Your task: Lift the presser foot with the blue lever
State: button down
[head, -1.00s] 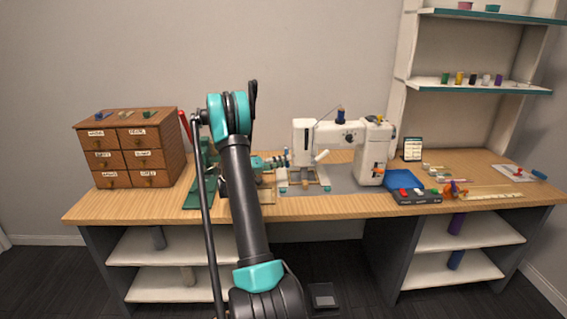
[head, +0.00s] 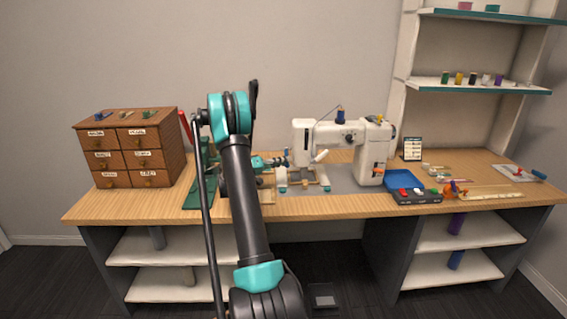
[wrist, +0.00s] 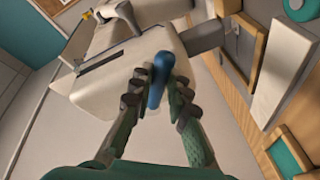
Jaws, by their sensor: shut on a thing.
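The white sewing machine (head: 345,150) stands on the worktop, and in the wrist view its white head (wrist: 120,65) fills the upper left. The blue lever (wrist: 157,78) stands out from the machine's head toward the wrist camera. My gripper (wrist: 158,90) is shut on the lever, one dark finger on each side of it. In the head view my gripper (head: 284,160) is small, at the left end of the machine, and the lever is hard to make out there. I cannot pick out the presser foot.
A wooden drawer cabinet (head: 128,150) stands at the left of the worktop (head: 350,208). A dark box with coloured buttons (head: 416,196) and a blue pad (head: 402,179) lie right of the machine. Shelves with thread spools (head: 485,85) stand at the back right.

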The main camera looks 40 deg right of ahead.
jog(key=shift+r, duration=0.1)
notch_tip(320, 180, up, 7)
jog(key=n+g+y, duration=0.2)
jog(key=n+y, duration=0.2)
jog(key=n, duration=0.7)
jog(key=shift+w+r+y, duration=0.15)
jog(key=shift+y, duration=0.15)
dwell(0.5)
jog(key=c, duration=1.4)
grip_release()
jog(key=shift+c, duration=0.2)
jog(key=v, duration=1.2)
